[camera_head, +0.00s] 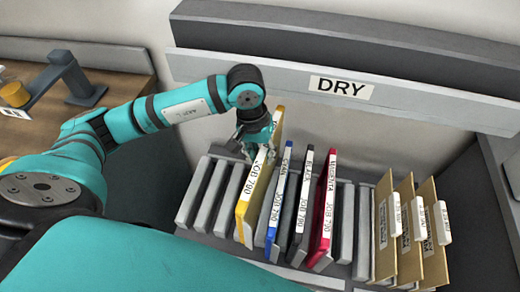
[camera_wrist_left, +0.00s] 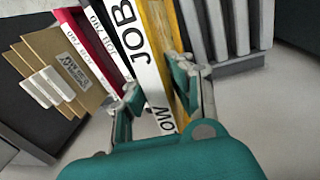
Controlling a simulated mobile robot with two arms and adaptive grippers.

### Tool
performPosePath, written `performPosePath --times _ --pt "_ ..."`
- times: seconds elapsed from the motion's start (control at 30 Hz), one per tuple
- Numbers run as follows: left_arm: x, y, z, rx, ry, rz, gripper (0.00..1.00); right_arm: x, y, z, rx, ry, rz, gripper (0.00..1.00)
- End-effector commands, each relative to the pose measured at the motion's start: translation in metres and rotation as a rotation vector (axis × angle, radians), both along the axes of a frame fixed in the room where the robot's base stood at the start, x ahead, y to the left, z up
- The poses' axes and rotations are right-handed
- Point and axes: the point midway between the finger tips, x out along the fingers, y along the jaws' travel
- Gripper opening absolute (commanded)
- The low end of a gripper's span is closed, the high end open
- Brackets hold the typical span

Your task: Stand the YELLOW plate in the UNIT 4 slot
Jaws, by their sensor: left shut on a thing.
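The yellow plate (camera_head: 243,207) stands on edge, slightly tilted, in the row of slots of the grey rack, left of the blue-edged cyan plate. Its white spine label shows "JOB 790". My left gripper (camera_head: 258,150) is shut on the upper part of the yellow plate. In the left wrist view, the fingers of the gripper (camera_wrist_left: 160,98) lie on both sides of the yellow plate (camera_wrist_left: 160,40). Whether the plate's foot is seated in a slot is hard to tell. No "UNIT 4" marking is readable. My right gripper is not in view.
Right of the yellow plate stand the cyan plate (camera_head: 275,210), a black plate (camera_head: 302,200) and a magenta plate (camera_head: 323,210). Grey dividers (camera_head: 196,192) stand to the left, tan folders (camera_head: 408,250) to the right. A "DRY" board (camera_head: 400,95) spans above. A wooden table (camera_head: 60,120) is at left.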

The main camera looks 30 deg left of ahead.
Motion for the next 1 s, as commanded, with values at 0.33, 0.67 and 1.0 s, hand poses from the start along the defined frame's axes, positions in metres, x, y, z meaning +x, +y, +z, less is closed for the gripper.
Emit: performPosePath --times 0.33,0.67,1.0 --pt "0.01 0.02 -0.026 -0.025 0.009 0.094 0.0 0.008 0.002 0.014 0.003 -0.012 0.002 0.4" --pt "0.01 0.021 -0.042 -0.025 0.009 0.095 0.0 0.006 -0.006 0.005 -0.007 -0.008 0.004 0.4" --pt "0.01 0.02 -0.075 -0.026 0.009 0.096 0.0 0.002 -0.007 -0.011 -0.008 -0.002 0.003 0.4"
